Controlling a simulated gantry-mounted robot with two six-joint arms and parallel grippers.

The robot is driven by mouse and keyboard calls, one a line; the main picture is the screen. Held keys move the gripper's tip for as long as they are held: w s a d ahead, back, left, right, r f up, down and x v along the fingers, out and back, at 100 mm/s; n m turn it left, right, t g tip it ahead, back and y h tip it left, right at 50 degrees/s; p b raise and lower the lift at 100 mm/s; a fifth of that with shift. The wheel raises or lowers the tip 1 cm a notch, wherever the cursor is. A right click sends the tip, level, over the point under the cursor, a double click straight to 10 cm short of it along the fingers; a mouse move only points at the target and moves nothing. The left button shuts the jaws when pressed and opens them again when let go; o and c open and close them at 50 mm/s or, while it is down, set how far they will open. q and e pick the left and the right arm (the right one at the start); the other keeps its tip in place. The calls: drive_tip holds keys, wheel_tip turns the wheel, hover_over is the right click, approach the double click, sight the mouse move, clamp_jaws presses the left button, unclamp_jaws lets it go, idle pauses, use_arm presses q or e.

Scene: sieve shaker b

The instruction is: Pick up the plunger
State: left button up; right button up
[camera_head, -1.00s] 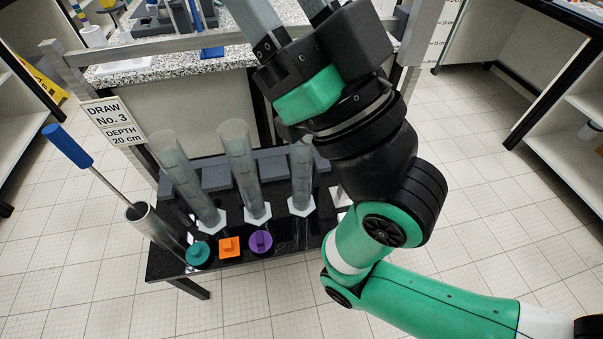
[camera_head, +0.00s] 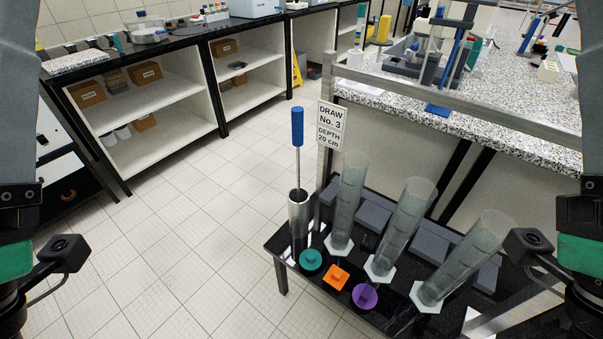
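The plunger (camera_head: 297,126) has a blue handle and a thin metal rod. It stands upright with its rod's lower end hidden in a metal tube holder (camera_head: 298,222) at the left end of the low black table.
Three clear tubes (camera_head: 347,205) stand on white bases behind teal (camera_head: 311,259), orange (camera_head: 337,276) and purple (camera_head: 365,295) pieces. A sign (camera_head: 330,125) reads "DRAW No. 3, DEPTH 20 cm" just right of the plunger. Floor left of the table is clear.

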idle(0.4)
use_arm(q)
drive_tip(key=c, duration=0.5)
drive_tip(key=shift+o, duration=0.2)
